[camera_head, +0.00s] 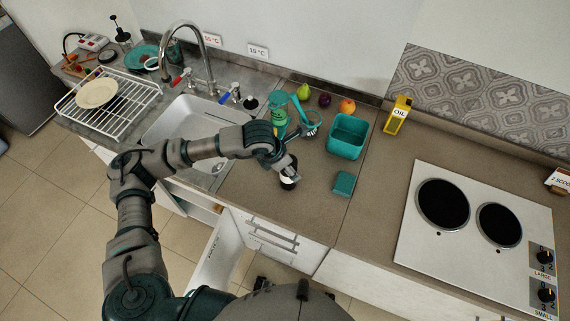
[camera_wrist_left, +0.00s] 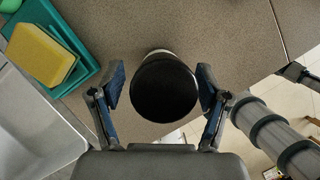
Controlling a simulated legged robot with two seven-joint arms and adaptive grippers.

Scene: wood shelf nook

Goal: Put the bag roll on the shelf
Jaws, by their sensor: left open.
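A dark round-topped roll with a pale band, which I take to be the bag roll (camera_wrist_left: 166,88), stands on the counter in the left wrist view. In the head view the roll (camera_head: 288,184) is partly hidden by my left gripper (camera_head: 287,167), near the counter's front edge. In the left wrist view my left gripper (camera_wrist_left: 160,90) is open, with one finger on each side of the roll. Small gaps show between the fingers and the roll. I cannot make out the shelf for certain. My right gripper is not in view.
A teal bin (camera_head: 347,137) and a small teal block (camera_head: 343,183) stand right of the gripper. A yellow sponge (camera_wrist_left: 40,55) lies on a teal tray (camera_wrist_left: 83,50) beside the sink (camera_head: 190,125). An open white cabinet front (camera_head: 215,255) hangs below. The hob (camera_head: 475,230) is right.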

